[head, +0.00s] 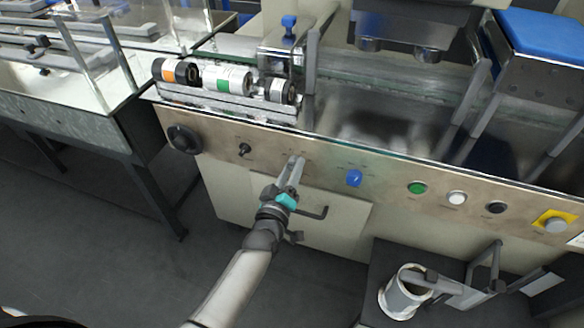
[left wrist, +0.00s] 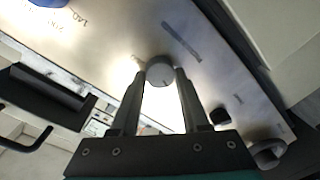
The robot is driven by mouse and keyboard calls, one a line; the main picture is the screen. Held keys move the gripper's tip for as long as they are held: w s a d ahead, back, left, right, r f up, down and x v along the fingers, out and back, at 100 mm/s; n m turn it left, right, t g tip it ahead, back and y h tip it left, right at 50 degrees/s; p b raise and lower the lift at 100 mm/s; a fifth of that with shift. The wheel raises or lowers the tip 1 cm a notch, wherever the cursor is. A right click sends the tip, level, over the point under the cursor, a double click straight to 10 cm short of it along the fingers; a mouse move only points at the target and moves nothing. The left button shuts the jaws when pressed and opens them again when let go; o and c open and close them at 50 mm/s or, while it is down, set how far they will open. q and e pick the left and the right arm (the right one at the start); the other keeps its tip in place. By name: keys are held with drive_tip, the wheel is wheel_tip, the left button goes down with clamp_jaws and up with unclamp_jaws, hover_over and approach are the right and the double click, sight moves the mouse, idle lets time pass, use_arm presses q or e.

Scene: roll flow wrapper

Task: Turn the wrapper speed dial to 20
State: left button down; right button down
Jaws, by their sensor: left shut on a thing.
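The grey round dial (left wrist: 160,70) sits on the wrapper's metal front panel in the left wrist view. My left gripper (left wrist: 158,78) has its two fingers on opposite sides of the dial, shut on it. In the head view my left gripper (head: 296,163) reaches up to the panel (head: 325,160), between a small black knob (head: 244,149) and a blue knob (head: 354,178). The fingers hide most of the dial there. The number the dial points to is too small to read. My right gripper is not seen.
A large black knob (head: 183,139) is at the panel's left. A green button (head: 417,188), a white button (head: 456,198), a black button (head: 496,207) and a grey button on a yellow plate (head: 555,222) are at its right. A black handle (head: 313,212) is just below my gripper.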

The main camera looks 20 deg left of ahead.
use_arm(q)
drive_tip(key=shift+n, duration=0.3)
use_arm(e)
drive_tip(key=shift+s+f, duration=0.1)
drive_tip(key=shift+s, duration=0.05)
use_arm(q)
drive_tip(key=shift+c, duration=1.9)
unclamp_jaws()
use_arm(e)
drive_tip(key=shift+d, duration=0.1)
use_arm(q)
drive_tip(key=s+p, duration=0.4)
drive_tip(key=s, duration=1.1)
drive_tip(key=shift+r, duration=0.4)
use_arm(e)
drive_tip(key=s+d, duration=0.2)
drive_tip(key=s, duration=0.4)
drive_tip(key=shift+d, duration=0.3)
use_arm(q)
drive_tip(key=shift+s, duration=0.1)
